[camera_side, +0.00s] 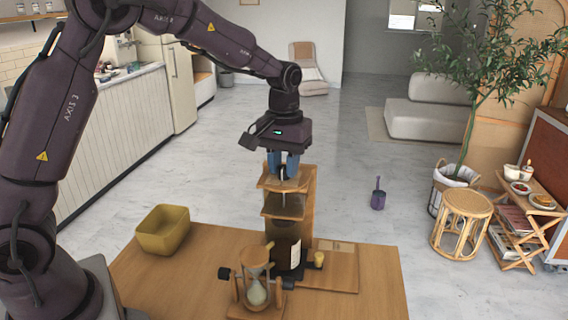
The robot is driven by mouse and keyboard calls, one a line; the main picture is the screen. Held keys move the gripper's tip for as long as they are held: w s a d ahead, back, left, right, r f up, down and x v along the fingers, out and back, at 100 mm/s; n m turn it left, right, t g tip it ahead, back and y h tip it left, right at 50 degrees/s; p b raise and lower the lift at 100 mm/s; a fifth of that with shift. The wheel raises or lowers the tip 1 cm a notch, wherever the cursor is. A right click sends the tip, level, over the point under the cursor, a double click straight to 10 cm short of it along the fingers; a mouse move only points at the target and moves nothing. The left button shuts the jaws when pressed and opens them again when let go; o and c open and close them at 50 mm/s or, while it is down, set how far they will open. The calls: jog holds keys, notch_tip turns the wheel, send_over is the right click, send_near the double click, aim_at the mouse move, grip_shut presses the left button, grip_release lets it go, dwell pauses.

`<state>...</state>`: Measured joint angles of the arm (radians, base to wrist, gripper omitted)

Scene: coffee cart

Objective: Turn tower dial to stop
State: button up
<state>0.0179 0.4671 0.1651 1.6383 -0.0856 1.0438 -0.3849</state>
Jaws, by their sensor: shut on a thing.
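A wooden tower (307,205) with stacked shelves stands on a wooden board near the back of the table. My gripper (283,165) points straight down over its top shelf, with blue fingers shut on the tower dial. The dial is mostly hidden between the fingers, and only a small pale part (282,175) shows below them. I cannot tell which way the dial is turned.
A dark bottle (283,252) with a pale label stands at the tower's foot. An hourglass in a wooden frame (257,288) stands in front. A small yellow cup (319,260) is to the right. An olive bin (163,231) sits at the table's left. The table's front right is clear.

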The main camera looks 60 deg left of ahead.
aim_at(284, 166)
jog(key=shift+r+n, duration=0.1)
jog(key=shift+n, duration=0.2)
jog(key=o, duration=0.9)
jog(key=shift+o, duration=0.2)
notch_tip(284, 166, up, 13)
dwell(0.4)
